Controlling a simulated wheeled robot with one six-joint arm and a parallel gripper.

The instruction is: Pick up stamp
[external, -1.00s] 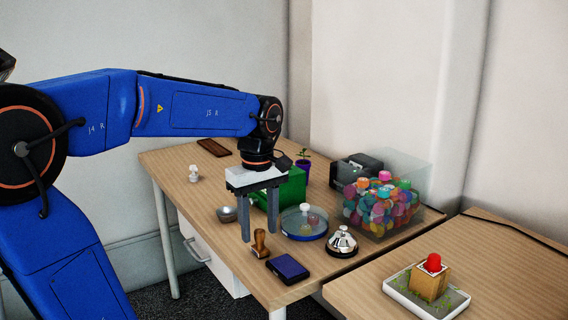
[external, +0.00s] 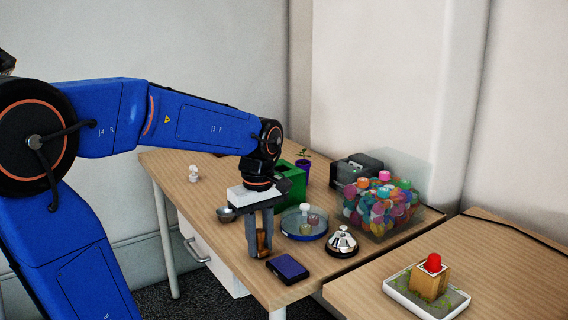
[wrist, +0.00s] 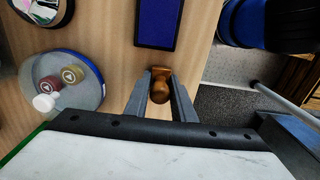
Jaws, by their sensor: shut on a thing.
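The stamp (external: 262,243) is a small brown wooden one with a rounded handle. It stands near the table's front edge, partly hidden behind my fingers in the external view. In the wrist view the stamp (wrist: 160,88) sits between the two grey fingers. My gripper (external: 258,246) points down and is shut on the stamp; it also shows in the wrist view (wrist: 161,95). I cannot tell whether the stamp's base still touches the table. The dark blue ink pad (external: 288,268) lies to the right of the stamp.
A green box (external: 291,187) and a clear bin of colourful caps (external: 381,203) are behind. The table's front edge is near the stamp.

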